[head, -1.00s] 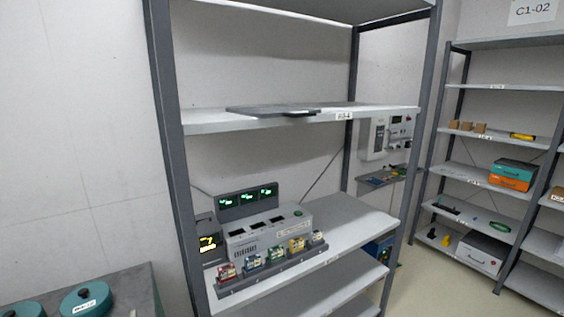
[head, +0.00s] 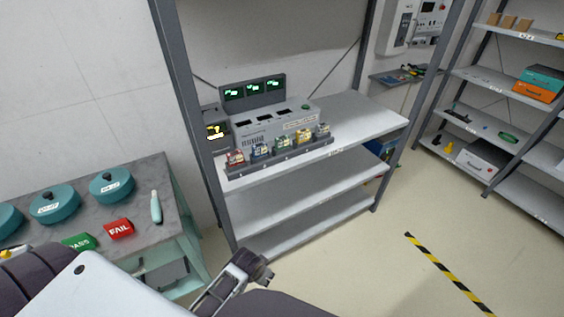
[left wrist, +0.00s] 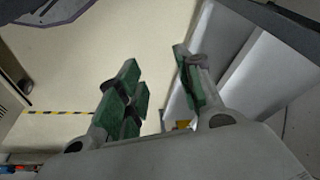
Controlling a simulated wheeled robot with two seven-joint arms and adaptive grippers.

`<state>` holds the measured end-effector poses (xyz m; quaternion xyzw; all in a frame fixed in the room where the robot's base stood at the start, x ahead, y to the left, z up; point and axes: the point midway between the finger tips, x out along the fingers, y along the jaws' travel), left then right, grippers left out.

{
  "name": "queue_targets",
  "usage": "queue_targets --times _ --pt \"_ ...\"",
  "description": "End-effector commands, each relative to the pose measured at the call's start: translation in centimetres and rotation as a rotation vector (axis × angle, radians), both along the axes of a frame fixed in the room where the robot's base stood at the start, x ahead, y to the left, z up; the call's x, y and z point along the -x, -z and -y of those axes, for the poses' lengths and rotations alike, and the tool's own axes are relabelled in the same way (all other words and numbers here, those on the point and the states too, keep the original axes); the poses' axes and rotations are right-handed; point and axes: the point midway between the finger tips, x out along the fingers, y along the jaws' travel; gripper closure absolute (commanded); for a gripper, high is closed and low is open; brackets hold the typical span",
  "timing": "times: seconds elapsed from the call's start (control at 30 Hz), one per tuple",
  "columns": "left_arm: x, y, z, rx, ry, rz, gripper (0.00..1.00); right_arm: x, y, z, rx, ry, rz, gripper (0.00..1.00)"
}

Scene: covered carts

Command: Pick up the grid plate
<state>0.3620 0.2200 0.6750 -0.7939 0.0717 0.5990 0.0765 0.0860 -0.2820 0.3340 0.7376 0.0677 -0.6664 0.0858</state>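No grid plate can be made out in either view now. The upper shelf board, where a flat dark plate lay in the earlier head view, is outside the picture. My left gripper (head: 255,270) is low in the head view, in front of the shelf rack's lower left side. In the left wrist view its two green-padded fingers (left wrist: 162,88) stand apart with nothing between them. My right gripper is not in view.
A grey rack (head: 290,205) stands ahead, with a device (head: 265,125) and a row of small coloured blocks on one shelf. A table (head: 140,180) with teal round containers (head: 112,186) is at left. Floor at right is clear, with a striped line (head: 440,265).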

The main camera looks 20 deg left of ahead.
Motion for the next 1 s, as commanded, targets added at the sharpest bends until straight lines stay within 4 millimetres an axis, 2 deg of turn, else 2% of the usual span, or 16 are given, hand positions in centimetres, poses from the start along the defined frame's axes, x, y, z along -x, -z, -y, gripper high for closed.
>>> queue_targets --times 0.27,0.5,0.7,1.0 --pt "-3.5 -8.2 -0.2 -0.008 0.049 0.081 0.64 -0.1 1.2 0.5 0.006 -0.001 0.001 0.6" --pt "-7.8 -16.9 -0.6 -0.038 0.151 0.199 0.64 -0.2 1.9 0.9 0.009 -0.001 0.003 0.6" --pt "-11.1 -22.4 -0.9 -0.075 0.243 0.293 0.64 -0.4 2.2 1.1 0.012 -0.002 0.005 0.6" --pt "-15.5 -29.6 -1.2 -0.141 0.377 0.428 0.64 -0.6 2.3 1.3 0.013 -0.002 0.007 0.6"
